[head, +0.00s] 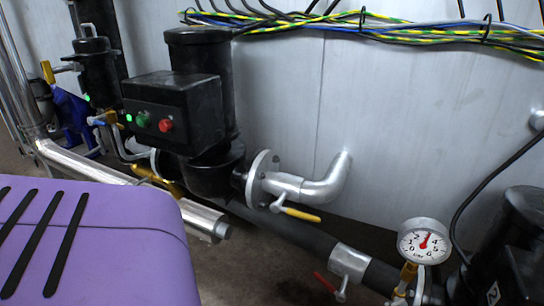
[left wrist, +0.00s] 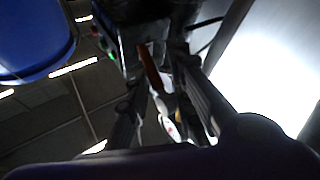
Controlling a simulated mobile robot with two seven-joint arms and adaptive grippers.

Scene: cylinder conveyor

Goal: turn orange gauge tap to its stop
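The pressure gauge (head: 424,242) stands at the lower right of the head view, with a white dial and a red needle. The orange gauge tap (head: 408,272) is just below and left of it, partly cut off by the picture's bottom. In the left wrist view, my left gripper (left wrist: 163,78) has its two dark fingers apart. An orange-brown bar (left wrist: 150,68), perhaps the tap handle, shows between them; I cannot tell if they touch it. A pale round thing (left wrist: 170,128), perhaps the gauge, shows between the fingers lower down. Neither gripper shows in the head view.
A red-handled valve (head: 327,283) and a yellow-handled valve (head: 301,214) sit on the pipes left of the gauge. A black pump (head: 515,250) is close on its right. A black control box (head: 172,112) and cable bundles (head: 400,35) are farther back. A blue drum (left wrist: 35,35) shows in the wrist view.

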